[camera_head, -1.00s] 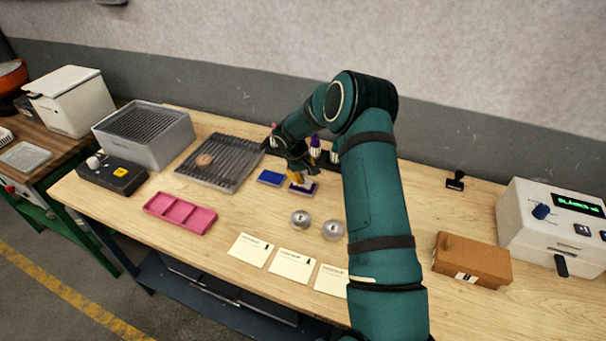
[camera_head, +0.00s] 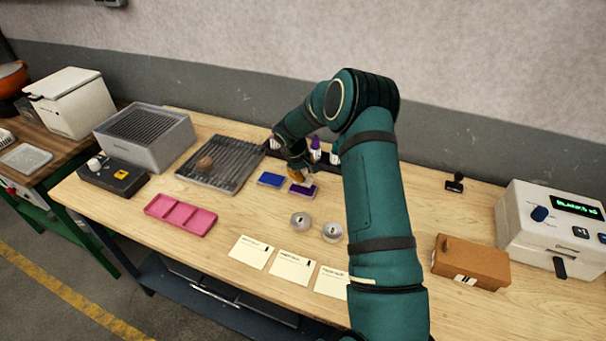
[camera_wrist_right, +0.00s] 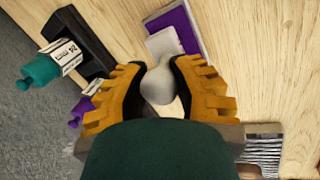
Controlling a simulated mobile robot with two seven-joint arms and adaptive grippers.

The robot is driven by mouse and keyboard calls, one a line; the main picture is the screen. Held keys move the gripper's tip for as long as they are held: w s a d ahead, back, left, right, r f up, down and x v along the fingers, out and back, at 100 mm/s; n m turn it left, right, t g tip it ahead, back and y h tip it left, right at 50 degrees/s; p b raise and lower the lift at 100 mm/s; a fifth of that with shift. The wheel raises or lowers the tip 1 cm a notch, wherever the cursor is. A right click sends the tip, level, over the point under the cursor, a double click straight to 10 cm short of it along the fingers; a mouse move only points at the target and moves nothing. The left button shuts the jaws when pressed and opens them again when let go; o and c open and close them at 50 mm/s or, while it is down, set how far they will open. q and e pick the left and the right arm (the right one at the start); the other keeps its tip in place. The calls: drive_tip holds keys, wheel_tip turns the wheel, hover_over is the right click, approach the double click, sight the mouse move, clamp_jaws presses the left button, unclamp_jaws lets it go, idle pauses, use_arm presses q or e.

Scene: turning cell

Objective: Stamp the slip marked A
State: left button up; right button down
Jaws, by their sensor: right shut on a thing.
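Three pale slips lie in a row at the table's front: left (camera_head: 251,251), middle (camera_head: 292,267) and right (camera_head: 331,282). Their marks are too small to read, and my arm covers part of the right one. My right gripper (camera_head: 297,176) is at the purple ink pad (camera_head: 303,191), beside the blue ink pad (camera_head: 271,179). In the right wrist view it is shut on a stamp with a pale rounded handle (camera_wrist_right: 160,85). The purple pad (camera_wrist_right: 180,30) shows beyond it. Whether the stamp touches the pad I cannot tell. My left gripper is out of view.
Two round metal pieces (camera_head: 300,219) (camera_head: 332,232) stand between pads and slips. A black stamp (camera_head: 455,182) stands right of my arm, behind a brown box (camera_head: 471,262). A pink tray (camera_head: 181,214) and a ribbed rack (camera_head: 221,164) are left.

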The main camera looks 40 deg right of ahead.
drive_tip(key=shift+r+p, duration=1.15)
drive_tip(key=shift+r, duration=1.5)
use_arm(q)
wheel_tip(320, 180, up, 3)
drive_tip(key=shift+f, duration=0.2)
